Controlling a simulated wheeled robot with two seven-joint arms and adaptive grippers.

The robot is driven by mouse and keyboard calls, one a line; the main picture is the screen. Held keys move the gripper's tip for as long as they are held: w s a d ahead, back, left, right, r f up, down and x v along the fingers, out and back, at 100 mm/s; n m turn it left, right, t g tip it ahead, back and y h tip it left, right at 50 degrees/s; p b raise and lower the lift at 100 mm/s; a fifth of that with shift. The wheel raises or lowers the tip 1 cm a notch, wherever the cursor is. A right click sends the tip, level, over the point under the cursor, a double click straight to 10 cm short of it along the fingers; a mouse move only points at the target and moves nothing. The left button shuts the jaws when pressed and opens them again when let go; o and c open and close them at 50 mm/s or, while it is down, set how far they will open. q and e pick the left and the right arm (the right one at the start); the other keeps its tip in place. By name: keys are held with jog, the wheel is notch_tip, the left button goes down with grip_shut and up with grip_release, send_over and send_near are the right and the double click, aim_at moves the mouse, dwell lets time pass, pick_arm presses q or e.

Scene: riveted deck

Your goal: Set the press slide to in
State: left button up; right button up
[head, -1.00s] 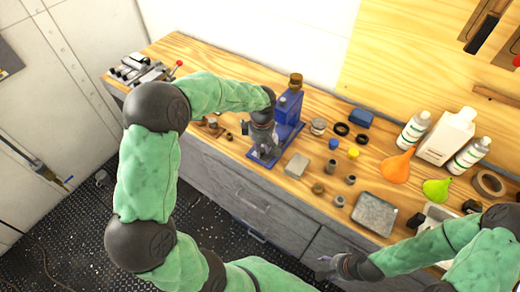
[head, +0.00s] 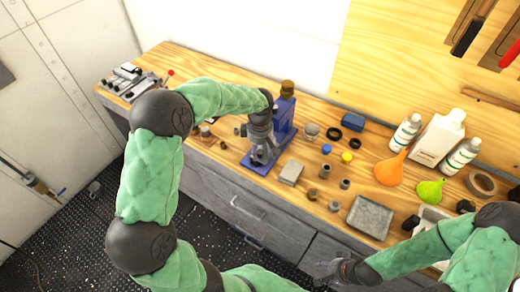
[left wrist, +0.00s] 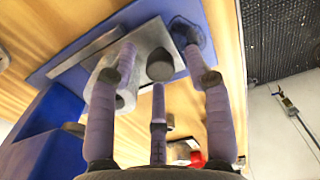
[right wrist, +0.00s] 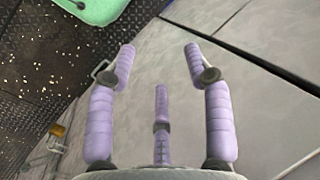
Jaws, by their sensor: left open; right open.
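The blue press (head: 284,117) stands on the wooden bench, with a brass-coloured knob (head: 287,88) on top and a blue base plate. My left gripper (head: 264,155) is open and sits low in front of the press column, over the base. In the left wrist view the gripper (left wrist: 158,75) has its fingers spread around a grey slide block (left wrist: 125,65) with a dark round knob on the blue base plate (left wrist: 160,30). I cannot tell whether a finger touches it. My right gripper (right wrist: 160,75) is open and empty beside the grey cabinet front.
A grey block (head: 291,172) lies right of the press base. Several small fittings, a grey tray (head: 369,217), an orange funnel (head: 390,170) and white bottles (head: 438,138) stand further right. A clamp device (head: 130,80) stands at the far left.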

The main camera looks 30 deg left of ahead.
pick_arm(q)
notch_tip(320, 180, up, 12)
dwell(0.6)
